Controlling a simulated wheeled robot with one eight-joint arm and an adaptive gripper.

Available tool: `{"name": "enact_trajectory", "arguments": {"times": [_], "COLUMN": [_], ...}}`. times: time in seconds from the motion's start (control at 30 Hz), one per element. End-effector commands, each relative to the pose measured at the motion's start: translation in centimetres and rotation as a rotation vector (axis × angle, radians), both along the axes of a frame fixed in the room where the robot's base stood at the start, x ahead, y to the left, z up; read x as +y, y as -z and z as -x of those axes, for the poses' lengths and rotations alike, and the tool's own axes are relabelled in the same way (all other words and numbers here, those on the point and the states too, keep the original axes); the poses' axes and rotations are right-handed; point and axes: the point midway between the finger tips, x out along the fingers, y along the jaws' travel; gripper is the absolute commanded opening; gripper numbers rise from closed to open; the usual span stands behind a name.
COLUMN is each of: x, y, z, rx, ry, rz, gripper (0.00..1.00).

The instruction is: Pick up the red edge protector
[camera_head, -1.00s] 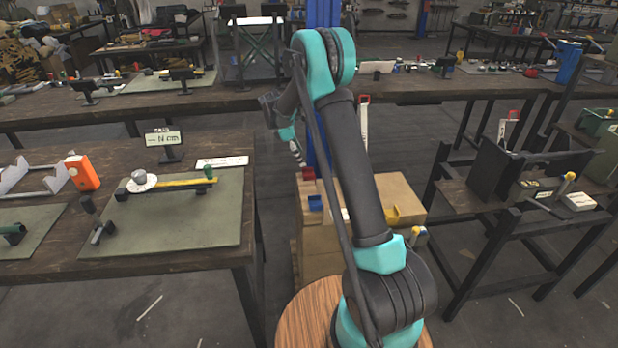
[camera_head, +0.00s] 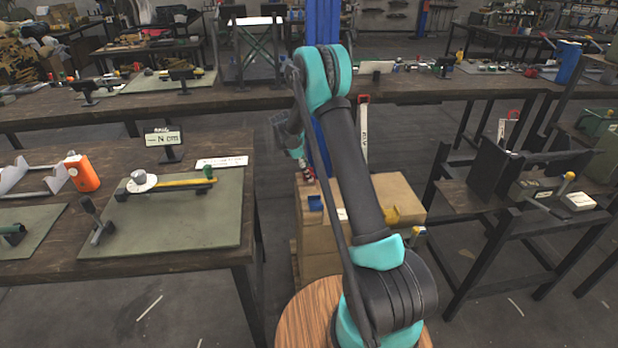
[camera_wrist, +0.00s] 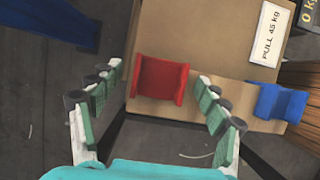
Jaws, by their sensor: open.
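The red edge protector (camera_wrist: 161,79) sits at the edge of a cardboard box (camera_wrist: 205,40) in the wrist view. My gripper (camera_wrist: 160,95) is open, with one green-padded finger on each side of the red protector. The fingers look apart from it, and nothing is between them that they grip. In the head view my gripper (camera_head: 306,170) hangs over the left part of the box stack (camera_head: 320,235), and the red protector is mostly hidden behind it.
A blue edge protector (camera_wrist: 279,102) sits on the box edge to the right in the wrist view. A white "PULL 45 KG" label (camera_wrist: 269,34) lies on the box top. A workbench (camera_head: 200,258) stands at the left.

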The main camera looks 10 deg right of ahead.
Motion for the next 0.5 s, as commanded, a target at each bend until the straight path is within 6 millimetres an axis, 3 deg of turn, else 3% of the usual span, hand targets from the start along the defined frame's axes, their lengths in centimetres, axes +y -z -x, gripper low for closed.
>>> {"name": "enact_trajectory", "arguments": {"times": [0.07,0.43,0.5], "x": [0.00,0.02,0.02], "y": [-0.01,-0.04,-0.04], "z": [0.00,0.00,0.00], "rx": [0.000,0.000,0.000], "ry": [0.000,0.000,0.000], "rz": [0.000,0.000,0.000], "gripper": [0.72,0.26,0.23]}}
